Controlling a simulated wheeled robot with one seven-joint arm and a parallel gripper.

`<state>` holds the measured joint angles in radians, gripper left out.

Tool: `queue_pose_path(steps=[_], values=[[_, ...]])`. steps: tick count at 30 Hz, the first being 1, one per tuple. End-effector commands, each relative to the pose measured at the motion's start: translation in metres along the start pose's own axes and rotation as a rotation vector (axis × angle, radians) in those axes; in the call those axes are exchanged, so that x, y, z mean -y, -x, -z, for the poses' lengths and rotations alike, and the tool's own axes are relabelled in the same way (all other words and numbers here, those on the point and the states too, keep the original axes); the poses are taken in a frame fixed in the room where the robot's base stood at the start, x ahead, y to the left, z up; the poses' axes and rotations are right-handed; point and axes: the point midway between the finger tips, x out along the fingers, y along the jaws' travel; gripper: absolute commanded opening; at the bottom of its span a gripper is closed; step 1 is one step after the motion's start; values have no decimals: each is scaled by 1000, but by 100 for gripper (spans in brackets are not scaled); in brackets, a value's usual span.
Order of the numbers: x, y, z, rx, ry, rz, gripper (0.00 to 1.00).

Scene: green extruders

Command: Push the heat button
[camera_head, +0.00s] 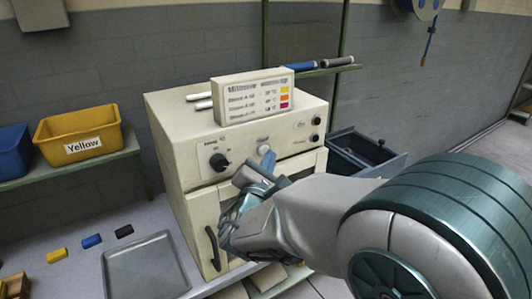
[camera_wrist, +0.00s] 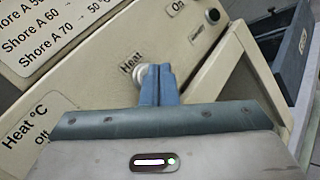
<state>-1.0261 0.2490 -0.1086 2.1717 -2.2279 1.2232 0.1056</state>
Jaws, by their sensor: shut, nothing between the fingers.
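The beige machine (camera_head: 178,168) stands in the middle of the head view, with a control panel on its front. The heat button (camera_wrist: 137,72) is round and pale, beside the printed word "Heat" in the wrist view. My gripper's blue fingers (camera_wrist: 158,70) are together and empty, and their tips are at the button's right side, partly covering it. I cannot tell whether they touch it.
A black knob (camera_head: 218,162) is on the panel's left, and small dark buttons (camera_head: 316,121) are on its right. A sign (camera_head: 252,96) stands on top. A yellow bin (camera_head: 80,135) is on a shelf at left.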

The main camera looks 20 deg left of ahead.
Motion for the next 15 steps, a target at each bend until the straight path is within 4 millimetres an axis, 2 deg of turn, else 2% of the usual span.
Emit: queue_pose_path(steps=[15], values=[[26, 35, -25, 1, -1, 0, 0]])
